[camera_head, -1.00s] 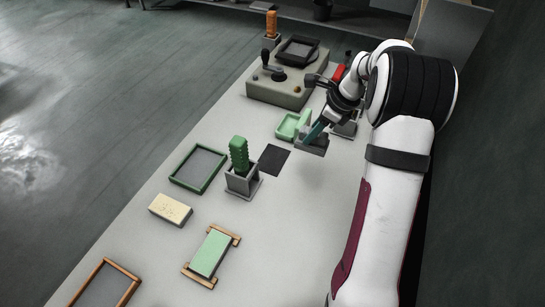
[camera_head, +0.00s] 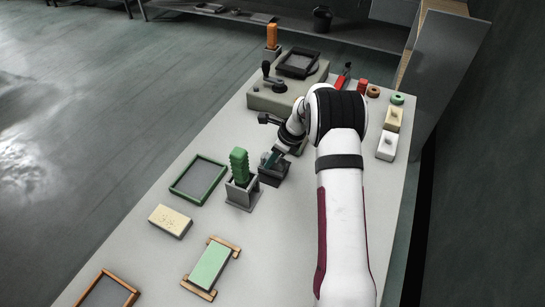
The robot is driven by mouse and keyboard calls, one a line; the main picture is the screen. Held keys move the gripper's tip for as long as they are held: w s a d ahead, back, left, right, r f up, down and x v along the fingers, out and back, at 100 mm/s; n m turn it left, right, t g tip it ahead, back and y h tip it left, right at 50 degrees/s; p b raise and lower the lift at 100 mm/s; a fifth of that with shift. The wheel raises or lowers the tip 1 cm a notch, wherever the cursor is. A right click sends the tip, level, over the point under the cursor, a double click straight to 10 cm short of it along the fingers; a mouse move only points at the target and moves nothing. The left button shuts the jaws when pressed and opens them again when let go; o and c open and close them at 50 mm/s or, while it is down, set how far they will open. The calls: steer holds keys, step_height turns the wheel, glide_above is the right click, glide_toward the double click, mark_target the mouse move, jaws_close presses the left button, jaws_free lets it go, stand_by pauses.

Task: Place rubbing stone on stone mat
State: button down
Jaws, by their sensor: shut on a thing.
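The stone and gripper hide nearly all of the mat. I cannot tell whether the stone touches the mat or hangs slightly above it.
The grey holder (camera_head: 241,193) with the green ridged piece (camera_head: 239,165) stands close left of the stone. A green-framed tray (camera_head: 181,195), a cream block (camera_head: 170,221) and a mint slab (camera_head: 211,266) lie nearer. A grey machine (camera_head: 272,101) stands behind. Small blocks (camera_head: 386,147) line the right edge.

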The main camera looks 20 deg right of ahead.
steer(key=c, duration=0.5)
jaws_free()
steer(key=v, duration=1.2)
steer(key=s+a+r+n+g, duration=0.1)
steer(key=s+a+r+n, duration=0.6)
steer(key=s+a+r, duration=0.15)
steer(key=s+a+n, duration=0.2)
steer(key=s+n, duration=0.3)
steer(key=s, duration=0.4)
steer(key=s+a+n+g+h, duration=0.1)
steer(key=s+a+n, duration=0.2)
steer(key=s, duration=0.6)
steer(key=s+a+f+n+g, duration=0.1)
steer(key=s+a+n, duration=0.2)
steer(key=s+n, duration=0.3)
steer(key=shift+s+a+n, duration=0.15)
steer(key=shift+s+n, duration=0.15)
steer(key=shift+s, duration=1.1)
